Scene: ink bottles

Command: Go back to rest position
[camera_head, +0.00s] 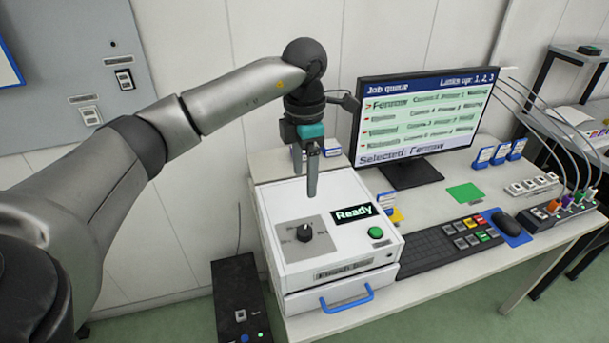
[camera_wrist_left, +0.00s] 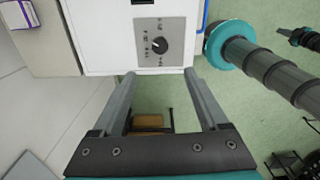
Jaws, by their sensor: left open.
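My left gripper (camera_head: 308,170) hangs from the raised arm, pointing down, over the back of the white machine (camera_head: 350,277). Its two grey fingers (camera_wrist_left: 160,75) stand apart in the left wrist view, with nothing between them. The machine's panel with a black dial (camera_head: 304,232) lies beyond the fingertips in the wrist view, where the dial (camera_wrist_left: 159,45) shows too.
The machine has a "Ready" display (camera_head: 353,213), a green button (camera_head: 376,232) and a drawer with a blue handle (camera_head: 347,300). A monitor (camera_head: 425,115), a keyboard (camera_head: 445,248) and a mouse (camera_head: 505,222) stand to the right. A black box (camera_head: 240,290) stands at lower left.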

